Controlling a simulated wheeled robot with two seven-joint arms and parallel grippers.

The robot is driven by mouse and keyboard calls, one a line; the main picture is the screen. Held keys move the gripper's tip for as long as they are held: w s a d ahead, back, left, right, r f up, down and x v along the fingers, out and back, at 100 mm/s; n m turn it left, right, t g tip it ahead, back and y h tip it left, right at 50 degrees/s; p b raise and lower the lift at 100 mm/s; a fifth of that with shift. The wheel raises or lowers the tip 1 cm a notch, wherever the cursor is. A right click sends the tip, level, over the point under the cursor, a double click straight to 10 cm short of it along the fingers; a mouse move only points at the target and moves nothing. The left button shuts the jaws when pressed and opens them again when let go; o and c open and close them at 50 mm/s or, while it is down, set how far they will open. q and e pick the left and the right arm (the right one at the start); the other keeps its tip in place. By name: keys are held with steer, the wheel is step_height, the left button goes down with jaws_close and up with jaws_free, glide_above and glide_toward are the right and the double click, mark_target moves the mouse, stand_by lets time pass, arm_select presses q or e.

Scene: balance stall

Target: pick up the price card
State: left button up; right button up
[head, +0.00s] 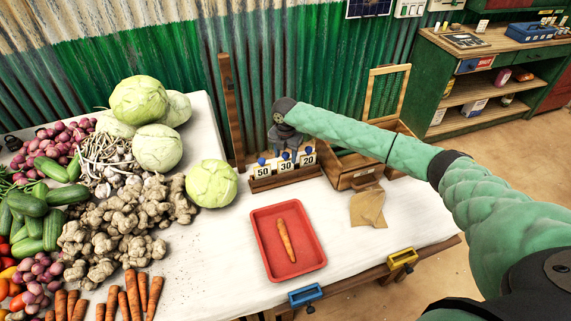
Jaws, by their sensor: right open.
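Three white price cards stand in a row in a wooden rack (287,178) at the back of the table. They read 50 (263,171), 30 (286,166) and 20 (308,159), and each has a blue knob on top. My right gripper (284,149) points down from the end of my green arm, close above or behind the middle card's knob. It is open, and no card is seen lifted in it. Whether its fingers straddle a knob is too small to tell. My left gripper is not in view.
A red tray (262,229) with a carrot (286,241) lies in front of the rack. A wooden box (349,181) and a paper bag (368,208) are right. A cabbage (211,184) and other vegetables fill the left. An upright wooden post (231,110) stands behind.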

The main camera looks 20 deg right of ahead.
steer(key=shift+f, duration=0.15)
jaws_close()
stand_by(0.4)
